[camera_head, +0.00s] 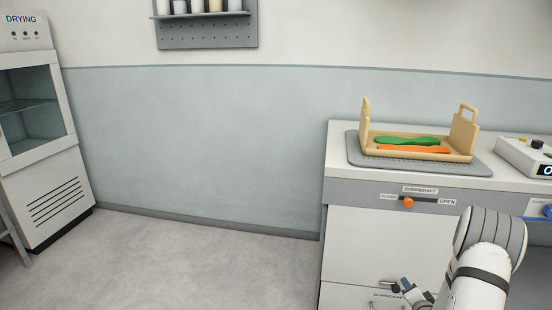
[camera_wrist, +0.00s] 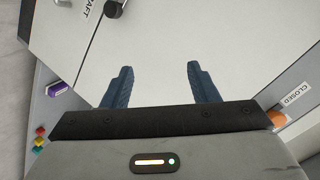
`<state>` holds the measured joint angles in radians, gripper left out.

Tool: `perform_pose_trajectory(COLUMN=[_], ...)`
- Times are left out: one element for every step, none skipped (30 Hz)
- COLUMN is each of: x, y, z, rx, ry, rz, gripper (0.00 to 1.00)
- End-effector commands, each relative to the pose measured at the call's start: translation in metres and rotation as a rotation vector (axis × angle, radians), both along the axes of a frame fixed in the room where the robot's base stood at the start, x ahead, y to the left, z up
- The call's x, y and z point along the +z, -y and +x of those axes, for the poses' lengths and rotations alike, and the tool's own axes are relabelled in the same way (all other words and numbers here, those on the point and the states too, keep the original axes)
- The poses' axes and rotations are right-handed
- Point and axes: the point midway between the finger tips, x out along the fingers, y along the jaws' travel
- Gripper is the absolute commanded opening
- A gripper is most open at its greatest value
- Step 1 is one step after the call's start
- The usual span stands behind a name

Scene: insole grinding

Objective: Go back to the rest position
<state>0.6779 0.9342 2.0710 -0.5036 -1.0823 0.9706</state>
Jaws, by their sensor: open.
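My gripper (camera_wrist: 160,85) shows in the wrist view with its two dark blue fingers apart and nothing between them. It faces the white front of the downdraft cabinet (camera_wrist: 170,40). In the head view my gripper (camera_head: 410,291) is low at the right, in front of the cabinet front (camera_head: 360,245) and below the countertop. My white arm partly hides the cabinet's right side.
A tan tray (camera_head: 465,135) holding a green insole (camera_head: 405,141) and an orange insole (camera_head: 415,149) stands on a grey mat (camera_head: 365,160). An orange slider knob (camera_head: 408,202) sits below, left of OPEN. A drying cabinet (camera_head: 50,160) stands left. The floor (camera_head: 190,265) between is clear.

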Motion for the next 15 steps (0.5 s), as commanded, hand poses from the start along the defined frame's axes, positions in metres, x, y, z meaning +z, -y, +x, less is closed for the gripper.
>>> perform_pose_trajectory(x=[0.043,0.057,0.077,0.092,0.106,0.126,0.141,0.155,0.175,0.189,0.204,0.222,0.236,0.250,0.268], y=[-0.010,-0.015,-0.023,-0.029,-0.035,-0.043,-0.051,-0.057,-0.067,-0.075,-0.082,-0.093,-0.101,-0.110,-0.121], z=[0.008,0.011,0.013,0.014,0.015,0.015,0.014,0.013,0.010,0.007,0.004,-0.001,-0.006,-0.011,-0.019], rx=[0.021,0.031,0.045,0.055,0.067,0.080,0.093,0.104,0.121,0.134,0.148,0.167,0.182,0.198,0.220], ry=[-0.040,-0.072,-0.112,-0.144,-0.174,-0.213,-0.243,-0.271,-0.310,-0.339,-0.366,-0.403,-0.431,-0.457,-0.493], rz=[-0.047,-0.073,-0.106,-0.130,-0.153,-0.184,-0.204,-0.225,-0.252,-0.270,-0.289,-0.311,-0.327,-0.342,-0.361], gripper=[0.54,0.54,0.54,0.54,0.54,0.54,0.54,0.54,0.54,0.54,0.54,0.54,0.54,0.54,0.54])
